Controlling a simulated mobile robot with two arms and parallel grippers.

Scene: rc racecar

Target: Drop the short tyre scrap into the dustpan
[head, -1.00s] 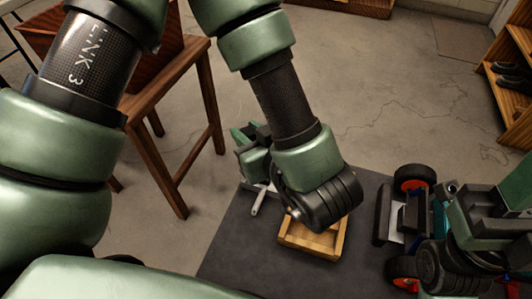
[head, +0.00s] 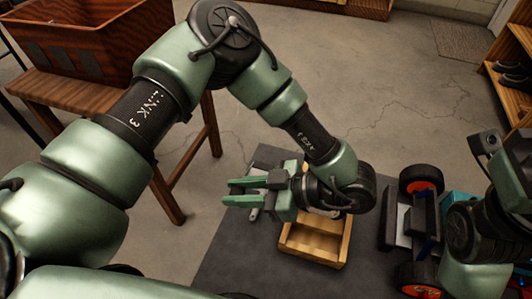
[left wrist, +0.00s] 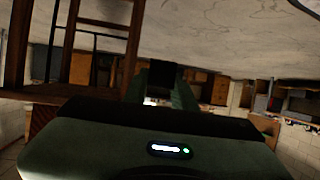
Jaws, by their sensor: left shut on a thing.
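My left gripper (head: 226,192) is turned to the left, over the left part of the dark mat, left of a wooden tray. It is shut on a small dark piece, apparently the short tyre scrap, also between the fingers in the left wrist view (left wrist: 160,78); its outline is unclear. The open wooden tray (head: 312,249) lies on the mat, partly hidden by my left wrist. No other dustpan shape can be made out. My right arm is at the right edge; whether its gripper is open or shut does not show.
The racecar (head: 399,225), with black tyres and orange-red rims, is right of the tray. A pale grey tool (head: 255,214) lies on the dark mat (head: 230,262). A wooden table (head: 75,94) with a reddish wooden crate (head: 100,35) stands at left. Wooden shelves (head: 503,85) are at far right.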

